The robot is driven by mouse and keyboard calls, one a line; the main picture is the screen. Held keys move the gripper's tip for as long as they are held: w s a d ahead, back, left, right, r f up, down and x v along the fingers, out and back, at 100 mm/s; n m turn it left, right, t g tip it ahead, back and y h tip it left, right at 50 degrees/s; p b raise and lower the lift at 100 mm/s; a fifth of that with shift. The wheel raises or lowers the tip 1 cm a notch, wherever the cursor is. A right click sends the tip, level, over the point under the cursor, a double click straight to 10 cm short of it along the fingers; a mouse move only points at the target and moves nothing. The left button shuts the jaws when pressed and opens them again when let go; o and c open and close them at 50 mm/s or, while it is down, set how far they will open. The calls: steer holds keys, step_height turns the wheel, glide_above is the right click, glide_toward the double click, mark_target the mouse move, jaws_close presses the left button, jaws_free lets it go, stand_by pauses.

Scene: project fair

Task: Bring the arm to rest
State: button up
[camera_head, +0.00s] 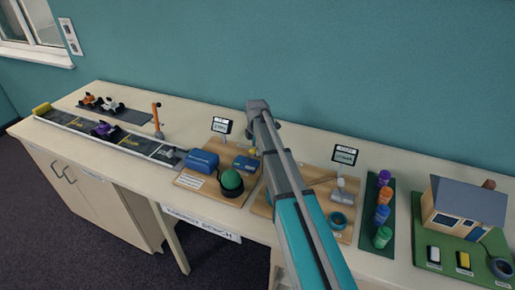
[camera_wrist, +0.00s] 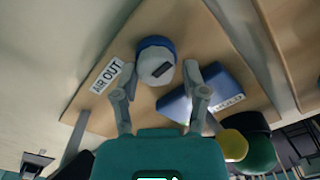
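My arm (camera_head: 295,195) rises through the middle of the head view, over the long bench. My gripper (camera_wrist: 160,88) shows in the wrist view with its two fingers spread apart and nothing between the tips. Its fingertips are not clearly seen in the head view. In the wrist view a round blue-and-white piece (camera_wrist: 156,62) lies just beyond the fingertips, apart from them as far as I can tell. A blue block (camera_wrist: 225,88) labelled HOLD is beside the right finger.
A wooden board (camera_wrist: 185,20) carries an AIR OUT label (camera_wrist: 107,75). A green dome (camera_head: 231,180) and blue box (camera_head: 202,161) stand left of my arm. Several bottles (camera_head: 383,214) and a model house (camera_head: 463,208) stand right. A track (camera_head: 75,121) with toy cars runs left.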

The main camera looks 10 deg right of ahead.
steer(key=shift+o, duration=1)
steer(key=shift+w+r, duration=0.1)
steer(key=shift+w, duration=0.05)
